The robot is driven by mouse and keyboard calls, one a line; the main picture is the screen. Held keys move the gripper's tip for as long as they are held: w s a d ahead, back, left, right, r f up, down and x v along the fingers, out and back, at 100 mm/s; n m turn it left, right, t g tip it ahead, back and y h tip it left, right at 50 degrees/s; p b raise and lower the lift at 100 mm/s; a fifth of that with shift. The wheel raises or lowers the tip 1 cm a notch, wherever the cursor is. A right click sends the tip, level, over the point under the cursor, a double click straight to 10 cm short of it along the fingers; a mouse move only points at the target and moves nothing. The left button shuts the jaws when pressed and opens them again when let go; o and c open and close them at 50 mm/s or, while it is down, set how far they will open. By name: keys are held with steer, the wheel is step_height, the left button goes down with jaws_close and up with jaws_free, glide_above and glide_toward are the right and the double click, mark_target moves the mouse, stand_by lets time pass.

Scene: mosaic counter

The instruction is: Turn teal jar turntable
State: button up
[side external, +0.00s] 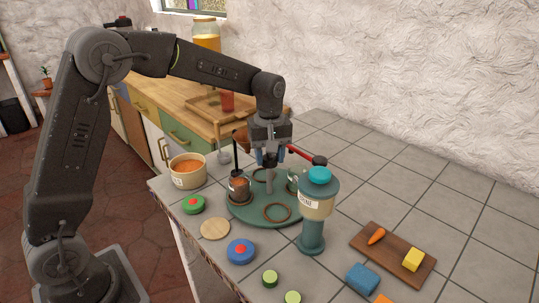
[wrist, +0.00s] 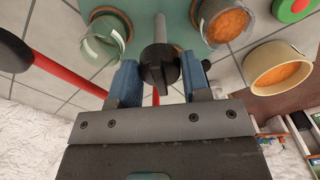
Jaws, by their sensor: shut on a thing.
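The teal turntable (side external: 240,212) is a round disc lying flat on the grey tiled counter. A grey post (side external: 270,180) stands at its middle, topped by a black knob (wrist: 160,70). My gripper (side external: 269,160) is above the disc's middle, its blue fingers on either side of the knob and shut on it. A glass jar with orange contents (side external: 239,187) stands on the disc's left part; it also shows in the wrist view (wrist: 228,22). An emptier-looking clear jar (wrist: 103,38) stands on the other side, partly hidden in the side view. An empty brown ring (side external: 277,212) lies at the front of the disc.
A board with food (side external: 375,254) lies right; back right is clear.

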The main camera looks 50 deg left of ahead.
steer(key=shift+r+n, duration=0.1)
steer(key=shift+n, duration=2.9)
steer(key=o, duration=1)
step_height(320, 180, up, 14)
steer(key=shift+s, duration=0.1)
